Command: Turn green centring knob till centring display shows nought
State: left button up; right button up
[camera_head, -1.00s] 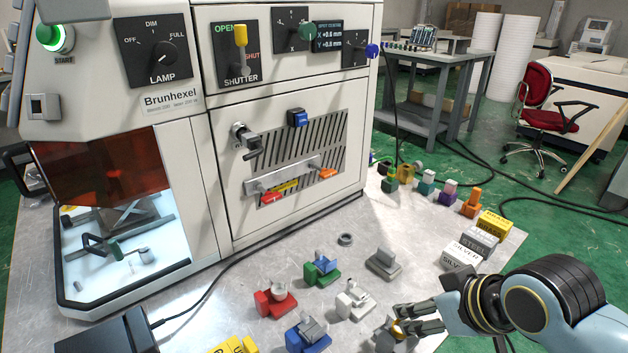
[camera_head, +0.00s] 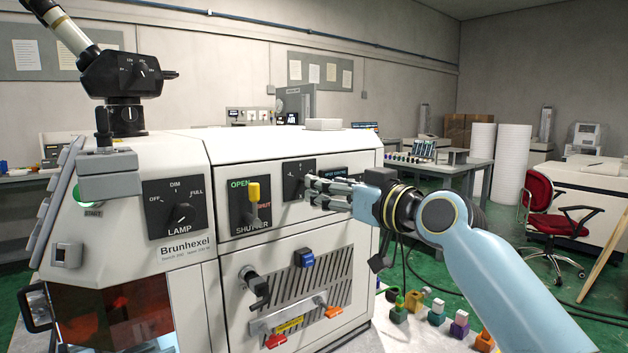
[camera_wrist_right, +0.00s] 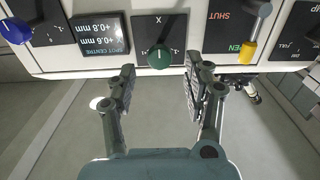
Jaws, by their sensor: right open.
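The green centring knob (camera_wrist_right: 159,57) shows in the right wrist view on a black plate marked X, ahead of and between my right fingertips. The centring display (camera_wrist_right: 103,36) appears upside down beside it and reads +0.6 mm and +0.8 mm. In the head view the display (camera_head: 335,174) is partly covered and the green knob is hidden by my gripper. My right gripper (camera_head: 312,190) is in front of the upper panel; it is open and empty, with its fingers (camera_wrist_right: 159,80) apart. My left gripper is out of view.
A blue knob (camera_wrist_right: 15,32) sits beyond the display. The yellow shutter lever (camera_head: 253,193) is on the other side of the X plate. The lamp knob (camera_head: 182,214) is farther left.

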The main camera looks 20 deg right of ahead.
jog(key=shift+x, duration=2.3)
jog(key=shift+c, duration=0.4)
grip_shut()
